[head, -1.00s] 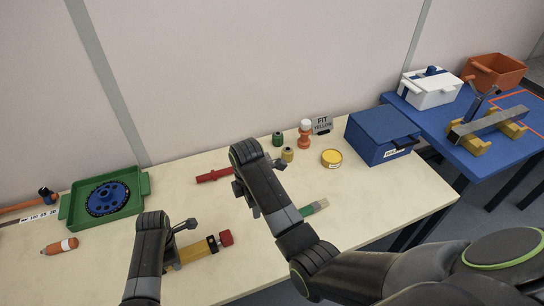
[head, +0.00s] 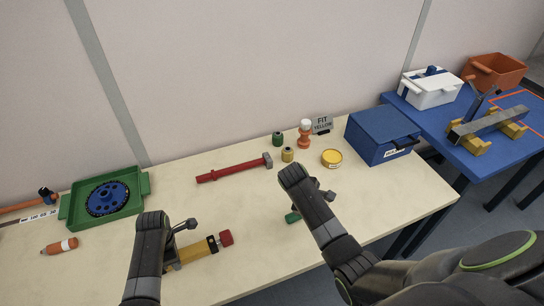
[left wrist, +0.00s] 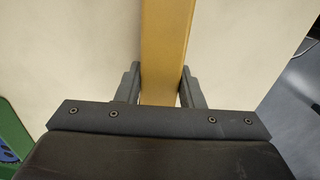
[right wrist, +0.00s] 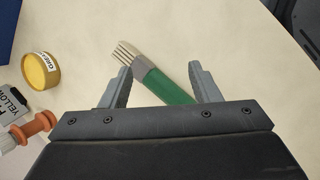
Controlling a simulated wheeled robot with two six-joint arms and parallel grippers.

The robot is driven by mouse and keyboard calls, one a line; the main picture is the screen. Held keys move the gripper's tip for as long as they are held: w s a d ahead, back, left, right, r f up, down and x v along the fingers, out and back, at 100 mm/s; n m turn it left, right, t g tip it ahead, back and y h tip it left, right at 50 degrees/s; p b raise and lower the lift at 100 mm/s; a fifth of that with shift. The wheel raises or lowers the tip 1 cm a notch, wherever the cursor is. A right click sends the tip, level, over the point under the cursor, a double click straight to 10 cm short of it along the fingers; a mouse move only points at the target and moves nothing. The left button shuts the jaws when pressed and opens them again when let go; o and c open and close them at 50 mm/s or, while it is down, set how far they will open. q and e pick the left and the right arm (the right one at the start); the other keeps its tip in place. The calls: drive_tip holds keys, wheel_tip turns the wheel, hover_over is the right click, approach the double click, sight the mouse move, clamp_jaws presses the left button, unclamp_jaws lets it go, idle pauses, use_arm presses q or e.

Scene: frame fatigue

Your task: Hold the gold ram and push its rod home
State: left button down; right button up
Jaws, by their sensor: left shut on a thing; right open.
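The gold ram (head: 192,253) lies on the pale table, with a black band and a red end (head: 226,238) pointing right. My left gripper (left wrist: 160,88) is shut on its gold body, which runs between the fingers in the left wrist view. Part of the body is hidden behind my left arm in the head view. My right gripper (right wrist: 160,72) is open above a green-handled tool with a grey, pronged end (right wrist: 165,86). The tool lies slantwise between and beyond the fingertips; whether they touch it I cannot tell.
A red hammer (head: 230,171) lies behind. Green (head: 278,139) and yellow (head: 287,154) small pieces, an orange-white figure (head: 304,134), a yellow tin (head: 332,157) and a blue box (head: 378,137) stand at back right. A green tray (head: 142,183) and orange marker (head: 60,246) are left.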

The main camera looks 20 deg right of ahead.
use_arm(q)
drive_tip(key=shift+s+f, duration=0.1)
use_arm(e)
drive_tip(key=shift+s+d+f+m+h, duration=0.15)
drive_tip(key=shift+s+d+m, duration=0.1)
drive_tip(key=shift+d, duration=0.3)
drive_tip(key=shift+s+d+f+m+h, duration=0.1)
drive_tip(key=shift+d+m+h, duration=0.15)
drive_tip(key=shift+d, duration=0.35)
drive_tip(key=shift+s+d+f+m+h, duration=0.1)
drive_tip(key=shift+s+d+f+m, duration=0.15)
drive_tip(key=shift+d, duration=0.3)
drive_tip(key=shift+r, duration=0.1)
use_arm(q)
drive_tip(key=c, duration=0.9)
unclamp_jaws()
drive_tip(key=shift+a, duration=0.1)
use_arm(e)
drive_tip(key=shift+w, duration=0.1)
use_arm(q)
wheel_tip(320, 180, up, 12)
drive_tip(key=shift+r, duration=0.1)
